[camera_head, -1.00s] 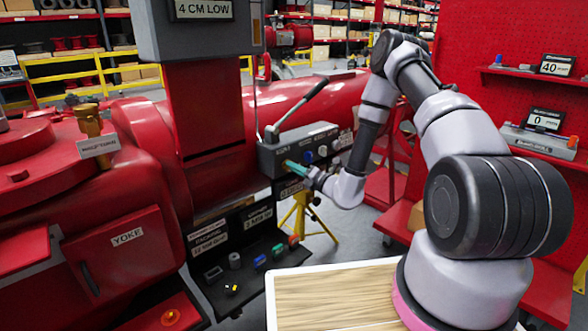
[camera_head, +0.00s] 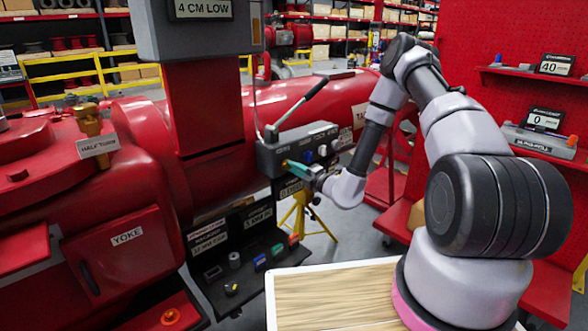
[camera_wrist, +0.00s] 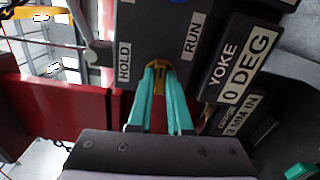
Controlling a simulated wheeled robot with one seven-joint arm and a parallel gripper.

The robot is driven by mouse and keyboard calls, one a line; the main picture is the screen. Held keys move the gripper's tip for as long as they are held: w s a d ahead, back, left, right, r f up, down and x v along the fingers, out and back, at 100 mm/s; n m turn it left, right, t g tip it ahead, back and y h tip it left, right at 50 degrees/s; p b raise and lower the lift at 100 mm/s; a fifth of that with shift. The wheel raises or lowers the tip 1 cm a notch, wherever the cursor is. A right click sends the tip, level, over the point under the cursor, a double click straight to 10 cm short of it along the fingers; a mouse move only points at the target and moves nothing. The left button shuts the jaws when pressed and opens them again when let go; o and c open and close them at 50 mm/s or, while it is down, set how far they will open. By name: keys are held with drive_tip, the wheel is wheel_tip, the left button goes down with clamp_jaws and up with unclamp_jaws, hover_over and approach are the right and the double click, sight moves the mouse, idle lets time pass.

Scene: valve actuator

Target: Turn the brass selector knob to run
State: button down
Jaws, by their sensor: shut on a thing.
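The brass selector knob (camera_wrist: 158,68) sits on the grey control box (camera_head: 268,152), between the HOLD label (camera_wrist: 124,64) on its left and the RUN label (camera_wrist: 192,38) on its right in the wrist view. My gripper (camera_wrist: 160,78) has its two teal fingers closed on the sides of the knob. In the head view my gripper (camera_head: 290,164) reaches the box face from the right, and only a bit of brass shows at its tips. The fingers hide part of the knob, and I cannot tell exactly where it points.
A lever (camera_head: 302,102) rises from the box's left end. Black and blue knobs (camera_head: 308,157) sit right of my fingers. A YOKE 0 DEG sign (camera_wrist: 238,68) is close right in the wrist view. A tray (camera_head: 240,272) with coloured parts lies below.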

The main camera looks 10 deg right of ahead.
drive_tip(key=c, duration=0.8)
unclamp_jaws()
drive_tip(key=shift+c, duration=0.2)
drive_tip(key=v, duration=1.1)
